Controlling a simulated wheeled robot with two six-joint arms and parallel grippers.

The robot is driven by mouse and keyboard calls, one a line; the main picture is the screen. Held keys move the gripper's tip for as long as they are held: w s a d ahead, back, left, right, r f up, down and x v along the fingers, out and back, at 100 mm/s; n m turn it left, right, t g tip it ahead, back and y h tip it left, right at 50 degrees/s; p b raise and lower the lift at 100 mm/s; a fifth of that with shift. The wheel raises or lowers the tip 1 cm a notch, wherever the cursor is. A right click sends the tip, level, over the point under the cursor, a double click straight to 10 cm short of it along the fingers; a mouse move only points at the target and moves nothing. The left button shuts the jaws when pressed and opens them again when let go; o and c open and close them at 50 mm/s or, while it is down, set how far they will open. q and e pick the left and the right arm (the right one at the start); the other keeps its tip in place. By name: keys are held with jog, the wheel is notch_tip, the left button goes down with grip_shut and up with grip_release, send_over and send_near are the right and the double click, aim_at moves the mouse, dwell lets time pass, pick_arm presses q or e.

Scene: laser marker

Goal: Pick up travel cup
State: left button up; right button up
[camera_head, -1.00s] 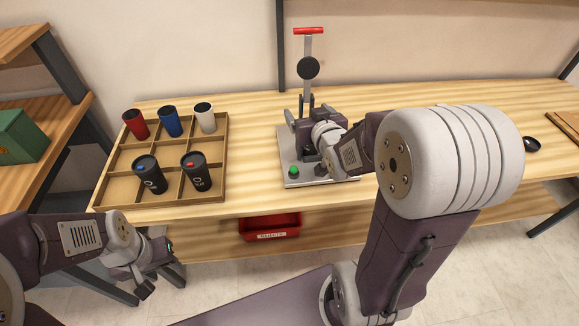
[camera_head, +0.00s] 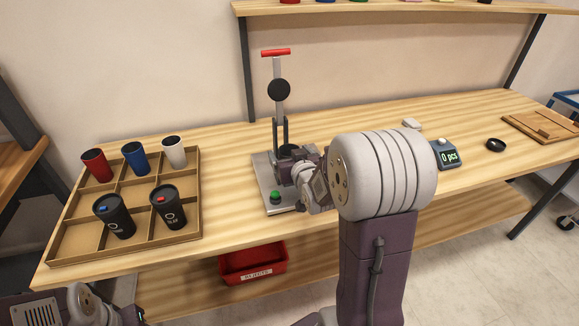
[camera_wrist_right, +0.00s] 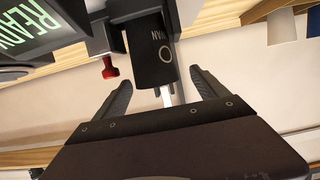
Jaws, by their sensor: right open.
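A dark travel cup (camera_wrist_right: 152,55) with a white ring logo and lettering shows in the right wrist view, held in a dark fixture. My right gripper (camera_wrist_right: 162,78) is open, its two fingers on either side of the lower end of the cup, apart from it. In the head view my right wrist hides most of the gripper, which is at the marking machine (camera_head: 282,165). My left arm shows at the bottom left of the head view; its gripper is mostly cut off by the frame edge.
A wooden compartment tray (camera_head: 62,243) holds red (camera_head: 97,165), blue (camera_head: 135,158) and white (camera_head: 174,152) cups and two dark lidded cups (camera_head: 114,216). A green button (camera_head: 275,197) is on the machine's base plate. A red rejects bin (camera_head: 252,262) is below. A counter (camera_head: 447,154) stands right.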

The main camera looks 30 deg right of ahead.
aim_at(287, 147)
jog(key=x, duration=0.5)
jog(key=shift+d+b, duration=0.3)
jog(key=shift+s, duration=0.1)
jog(key=shift+c, duration=0.9)
jog(key=c, duration=0.7)
jog(key=shift+r, duration=0.1)
